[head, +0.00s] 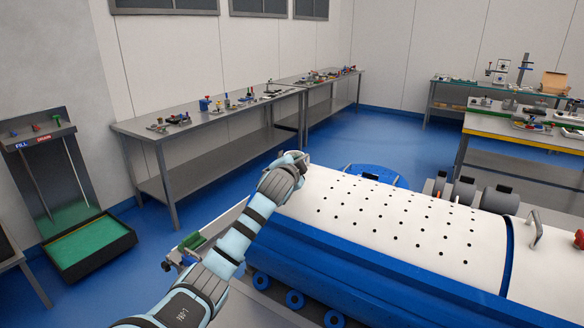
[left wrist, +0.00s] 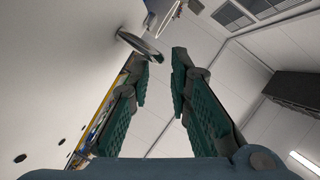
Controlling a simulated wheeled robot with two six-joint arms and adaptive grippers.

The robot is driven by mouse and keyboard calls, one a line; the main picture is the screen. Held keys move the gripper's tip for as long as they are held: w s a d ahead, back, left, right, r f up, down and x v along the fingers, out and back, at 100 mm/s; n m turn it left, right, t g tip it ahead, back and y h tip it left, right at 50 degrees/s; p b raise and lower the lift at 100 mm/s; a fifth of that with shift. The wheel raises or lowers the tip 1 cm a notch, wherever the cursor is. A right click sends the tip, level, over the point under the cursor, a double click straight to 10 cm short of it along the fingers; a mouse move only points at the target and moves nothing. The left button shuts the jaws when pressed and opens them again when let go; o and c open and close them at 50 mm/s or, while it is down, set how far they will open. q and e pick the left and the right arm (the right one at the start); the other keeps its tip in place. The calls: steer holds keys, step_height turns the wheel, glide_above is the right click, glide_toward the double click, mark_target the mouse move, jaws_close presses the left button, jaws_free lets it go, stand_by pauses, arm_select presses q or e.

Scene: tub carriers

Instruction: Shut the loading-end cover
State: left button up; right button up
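A long white curved cover with several dark holes (head: 385,215) lies over the blue machine body (head: 400,275) in the head view. I cannot tell whether this is the loading-end cover. My left gripper (head: 302,160) is at its far left corner; the fingers are hard to make out there. In the left wrist view the left gripper (left wrist: 162,58) is open, with a gap between its two green-padded fingers. A grey metal handle (left wrist: 139,44) on the white surface lies by the left fingertip, not clasped. My right gripper is out of view.
A second white section with a handle (head: 537,228) lies at the right. A blue round part (head: 372,174) and grey cylinders (head: 463,190) are behind the machine. Benches with small parts (head: 195,118) line the wall. Blue floor is free between.

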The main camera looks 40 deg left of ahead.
arm_select(q)
steer(key=v, duration=0.5)
steer(key=shift+s+d+r, duration=0.1)
steer(key=shift+s, duration=0.3)
steer(key=shift+w, duration=0.1)
